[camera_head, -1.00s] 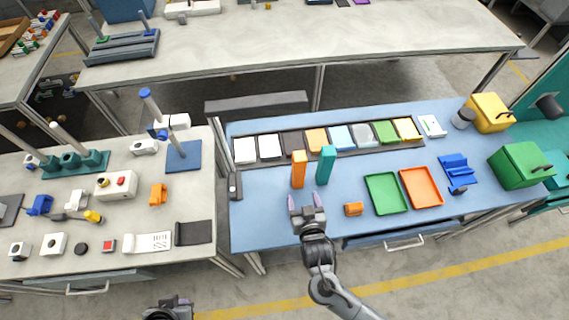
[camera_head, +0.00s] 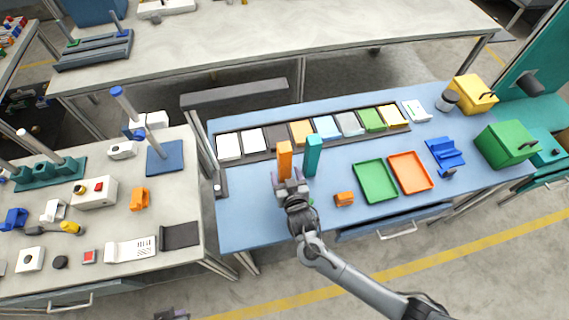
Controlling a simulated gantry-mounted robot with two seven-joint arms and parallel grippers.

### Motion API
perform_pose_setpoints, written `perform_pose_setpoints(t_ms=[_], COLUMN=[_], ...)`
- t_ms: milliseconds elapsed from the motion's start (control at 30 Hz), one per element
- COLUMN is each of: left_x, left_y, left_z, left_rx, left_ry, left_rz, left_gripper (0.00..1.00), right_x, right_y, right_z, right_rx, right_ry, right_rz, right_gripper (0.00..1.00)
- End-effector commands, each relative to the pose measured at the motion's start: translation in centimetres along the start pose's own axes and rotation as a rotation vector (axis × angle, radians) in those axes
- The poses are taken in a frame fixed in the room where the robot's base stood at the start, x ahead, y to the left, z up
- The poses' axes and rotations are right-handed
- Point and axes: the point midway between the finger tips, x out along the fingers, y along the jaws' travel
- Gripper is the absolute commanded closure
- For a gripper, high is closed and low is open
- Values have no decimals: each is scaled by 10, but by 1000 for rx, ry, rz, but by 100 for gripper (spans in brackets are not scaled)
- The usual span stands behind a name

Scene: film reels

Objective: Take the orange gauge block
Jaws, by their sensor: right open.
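The orange gauge block (camera_head: 284,157) stands upright on the blue mat, tall and narrow. A teal block (camera_head: 312,157) of similar shape stands just to its right. My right gripper (camera_head: 289,180) is open at the orange block's lower part. The gripper hides the block's foot, and I cannot tell whether the fingers touch it. My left gripper (camera_head: 174,314) shows only as a sliver at the bottom edge, and its jaws cannot be made out.
A smaller orange piece (camera_head: 344,199) lies right of my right gripper. Beyond it are a green tray (camera_head: 376,181) and an orange tray (camera_head: 410,172). A row of coloured tiles in a dark rack (camera_head: 270,146) runs behind the blocks. The mat's front left is clear.

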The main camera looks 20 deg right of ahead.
Motion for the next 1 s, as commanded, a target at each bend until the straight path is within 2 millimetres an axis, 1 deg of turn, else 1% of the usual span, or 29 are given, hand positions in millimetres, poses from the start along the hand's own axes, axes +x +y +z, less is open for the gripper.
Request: perform_pose_setpoints(t_ms=[100,300,400,600,633,1000], left_x=[2,5,5,5,5,5], left_y=[0,1,1,3,3,3], left_z=[1,1,1,1,1,1], left_rx=[0,-3,-6,-12,-13,-10], left_ry=[0,1,1,2,2,1], left_rz=[0,2,4,9,10,8], left_gripper=[100,100,100,100,100,100], right_x=[17,38,41,41,41,41], right_y=[4,4,4,4,4,4], right_z=[-3,-3,-3,-3,-3,-3], right_rx=[-3,0,0,0,0,0], right_ry=[3,1,0,0,0,0], right_rz=[2,0,0,0,0,-1], right_gripper=[28,28,28,28,29,86])
